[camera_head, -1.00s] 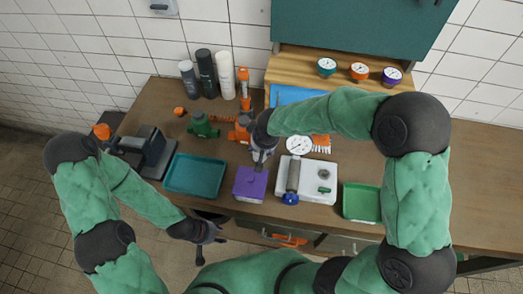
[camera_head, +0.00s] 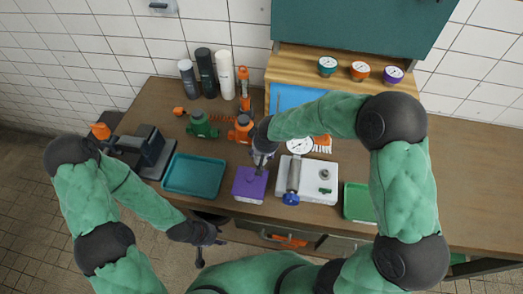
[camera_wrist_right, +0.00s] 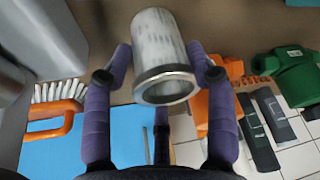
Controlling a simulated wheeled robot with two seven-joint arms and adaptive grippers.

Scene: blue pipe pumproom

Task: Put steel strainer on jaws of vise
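The steel strainer (camera_wrist_right: 160,45), a grey perforated cylinder with a shiny rim, sits between the purple-grey fingers of my right gripper (camera_wrist_right: 160,70) in the right wrist view, and both fingertips appear to press its sides. In the head view my right gripper (camera_head: 261,163) is over the purple box (camera_head: 250,186), and the strainer is hard to make out there. The dark grey vise (camera_head: 153,150) stands at the left end of the bench, partly hidden by my left arm. My left gripper (camera_head: 207,245) is empty, fingers apart, in front of the bench edge.
A teal tray (camera_head: 194,176) lies between the vise and the purple box. Green (camera_head: 201,127) and orange (camera_head: 241,130) pump-like parts stand behind it. A white plate with a cylinder (camera_head: 315,182) and a green tray (camera_head: 359,203) are to the right. Tall bottles (camera_head: 206,72) stand at the back.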

